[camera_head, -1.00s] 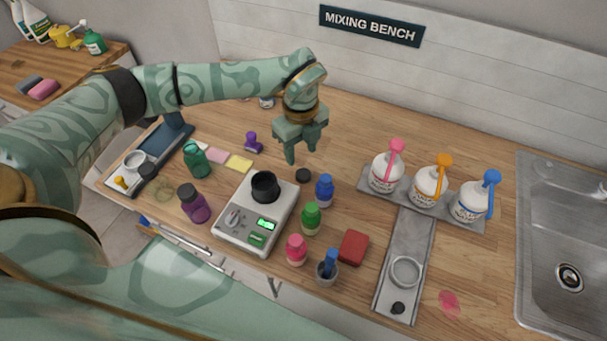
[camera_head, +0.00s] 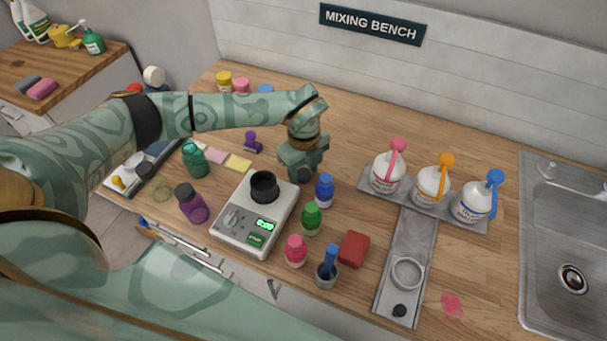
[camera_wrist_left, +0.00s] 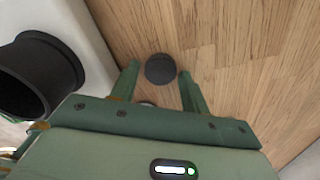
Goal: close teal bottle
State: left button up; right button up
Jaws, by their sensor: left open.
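The teal bottle (camera_head: 195,162) stands upright on the counter left of the scale. It is translucent, and its top shows no dark cap. A small round black cap (camera_wrist_left: 160,69) lies flat on the wood right of the scale; it also shows in the head view (camera_head: 305,175), partly covered by my fingers. My left gripper (camera_head: 303,171) points down over the cap. In the left wrist view the open fingers (camera_wrist_left: 159,82) stand on either side of the cap, with a gap visible on both sides. My right gripper is in neither view.
The scale (camera_head: 231,241) with a black cup (camera_head: 264,186) stands just left of my left gripper. Blue (camera_head: 325,190), green (camera_head: 311,217) and pink (camera_head: 295,250) bottles stand nearby. A purple bottle (camera_head: 193,204) is near the front edge.

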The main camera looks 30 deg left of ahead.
pick_arm(q)
jog(key=shift+f, duration=0.25)
jog(key=shift+r, duration=0.1)
jog(key=c, duration=0.7)
jog(key=shift+c, duration=0.2)
jog(key=shift+r, duration=0.15)
jog(key=shift+r, duration=0.25)
notch_tip(320, 180, up, 2)
jog(key=shift+r+p, duration=0.15)
jog(key=shift+p, duration=0.15)
jog(key=s+r+p, duration=0.1)
jog(key=s+r, duration=0.9)
jog(key=s, duration=0.4)
jog(key=shift+d+p, duration=0.35)
